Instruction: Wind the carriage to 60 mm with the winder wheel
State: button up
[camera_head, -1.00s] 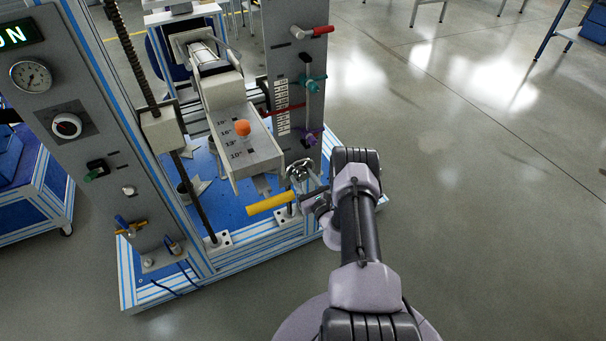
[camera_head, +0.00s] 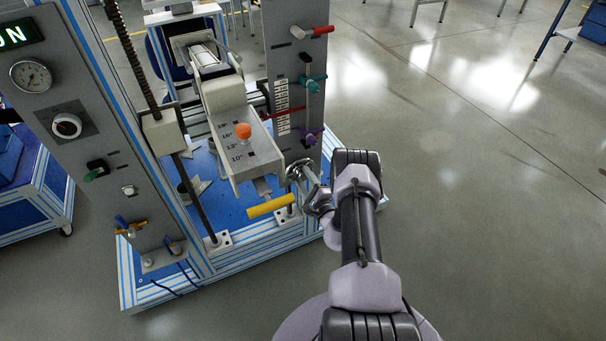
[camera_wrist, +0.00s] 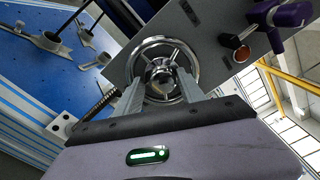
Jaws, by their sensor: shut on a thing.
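The winder wheel (camera_wrist: 180,52) is a shiny chrome spoked handwheel low on the grey right post. It also shows small and partly covered by my wrist in the head view (camera_head: 295,172). My gripper (camera_wrist: 162,84) is shut on the winder wheel's hub, with one finger on each side. The head view shows my wrist up against the wheel. The carriage may be the part with the red pointer (camera_head: 284,112) beside the white scale strip (camera_head: 283,96) on the right post. The scale's numbers are too small to read.
A teal clamp (camera_head: 313,79) and a purple lever (camera_head: 312,135) sit above the wheel. A yellow handle (camera_head: 271,206) sticks out left of my wrist. A tilted grey plate with an orange knob (camera_head: 243,131) is further left. Open floor lies to the right.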

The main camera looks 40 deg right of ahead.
jog(key=n, duration=0.1)
jog(key=w+r+n, duration=0.1)
jog(key=shift+d+r+n, duration=0.1)
jog(key=shift+d+n, duration=0.15)
jog(key=shift+n, duration=0.15)
jog(key=o, duration=1.4)
jog(key=shift+c, duration=0.2)
jog(key=shift+s+a+f+p, duration=0.15)
jog(key=shift+s+f+p, duration=0.15)
jog(key=shift+s+p, duration=0.45)
jog(key=v, duration=0.1)
jog(key=p+v, duration=0.1)
jog(key=shift+s+a+f+p, duration=0.1)
jog(key=shift+s+f+p, duration=0.15)
jog(key=shift+s+p, duration=0.1)
jog(key=shift+s+f, duration=0.2)
